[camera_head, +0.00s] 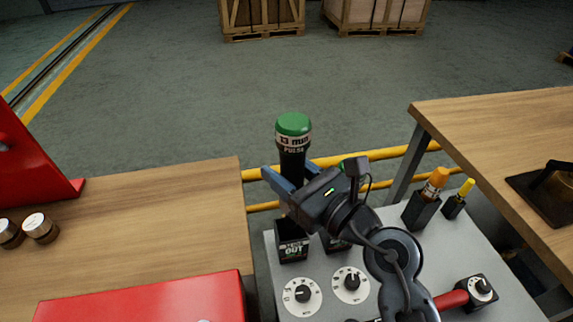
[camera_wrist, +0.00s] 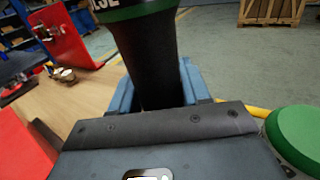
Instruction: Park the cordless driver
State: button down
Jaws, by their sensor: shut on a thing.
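A black cylindrical tool with a green cap and a white band reading "13 mm PULSE", which I take as the cordless driver (camera_head: 292,158), stands upright between the fingers of my gripper (camera_head: 282,186). The gripper is shut on its black body, and the blue fingers show on both sides of it in the wrist view (camera_wrist: 158,75). A black square holder (camera_head: 292,243) with a white label ending in "OUT" is on the grey panel, below the driver. The driver's lower end is hidden behind the gripper. I cannot tell whether it touches the holder.
A second black holder (camera_head: 336,243) is partly hidden by my gripper. A green round top (camera_wrist: 298,138) is close at right in the wrist view. Dials (camera_head: 302,296), an orange-handled tool (camera_head: 433,188) and a yellow-handled one (camera_head: 461,194) are on the panel. A wooden bench (camera_head: 170,215) is left.

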jog(key=shift+f+b, duration=2.9)
jog(key=shift+f, duration=1.6)
jog(key=shift+f+b, duration=0.4)
jog(key=shift+f, duration=0.6)
jog(key=c, duration=0.8)
grip_release()
jog(key=o, duration=0.3)
jog(key=shift+o, duration=0.2)
jog(key=shift+f, duration=0.1)
jog(key=v, duration=0.7)
jog(key=shift+s+d+b, duration=0.3)
jog(key=shift+b, duration=0.15)
